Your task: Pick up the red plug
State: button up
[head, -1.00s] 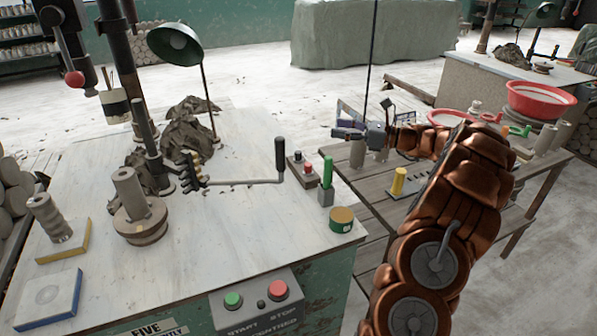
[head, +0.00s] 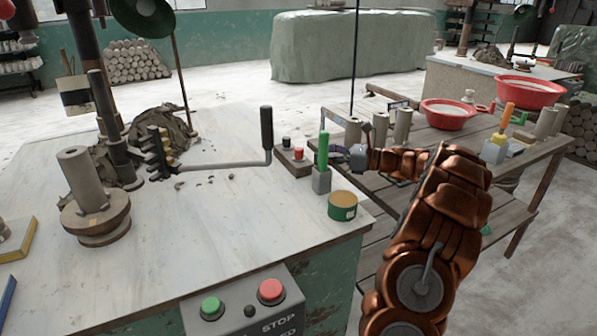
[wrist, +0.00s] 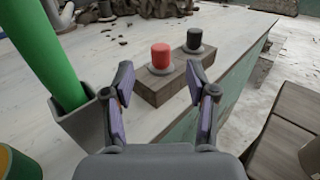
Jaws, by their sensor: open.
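The red plug (head: 298,153) stands upright on a small wooden block (head: 291,166) at the right edge of the white worktable. A black plug (head: 286,142) stands beside it on the same block. In the wrist view, the red plug (wrist: 161,57) is ahead of my gripper (wrist: 161,77), roughly centred between the fingertips, with the black plug (wrist: 194,42) behind and to the right. The fingers are spread and empty. In the head view, my gripper (head: 336,134) is right of the block, apart from the red plug.
A green-handled tool (head: 323,150) stands in a grey holder (head: 321,181) close to my gripper; its handle (wrist: 45,52) is left of the fingers. A green tin (head: 342,206) is in front. A black-handled crank (head: 267,132) rises left of the block.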

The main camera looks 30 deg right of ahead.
aim_at(299, 148)
jog(key=shift+f, duration=0.55)
jog(key=shift+w+a+b, duration=0.2)
jog(key=shift+b, duration=0.1)
jog(key=shift+b+x, duration=0.55)
jog(key=shift+x, duration=3.05)
jog(key=shift+r, duration=0.15)
grip_shut()
